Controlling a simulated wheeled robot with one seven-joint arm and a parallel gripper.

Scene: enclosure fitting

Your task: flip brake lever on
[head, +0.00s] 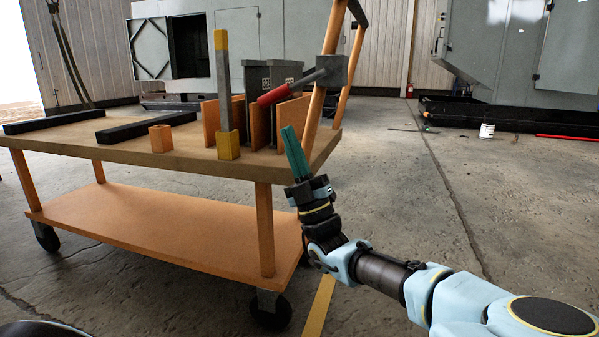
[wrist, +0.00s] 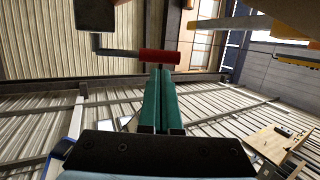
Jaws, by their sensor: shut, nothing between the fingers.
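The brake lever has a red grip (head: 273,95) on a grey rod, which runs up to the right into a grey block (head: 333,70) on the cart's orange handle post. The lever slants down to the left in the head view. My gripper (head: 288,129) has teal fingers, shut and empty, pointing up just below the red grip. In the wrist view the fingertips (wrist: 159,70) lie right at the red grip (wrist: 160,56). I cannot tell whether they touch it. The grey block also shows in the wrist view (wrist: 95,14).
The orange cart (head: 180,215) carries dark bars, a small orange block (head: 160,138), a yellow-tipped grey post (head: 222,85) and dark bins between upright orange panels (head: 262,122), close to my gripper. Open concrete floor lies right of the cart. Grey machine enclosures stand behind.

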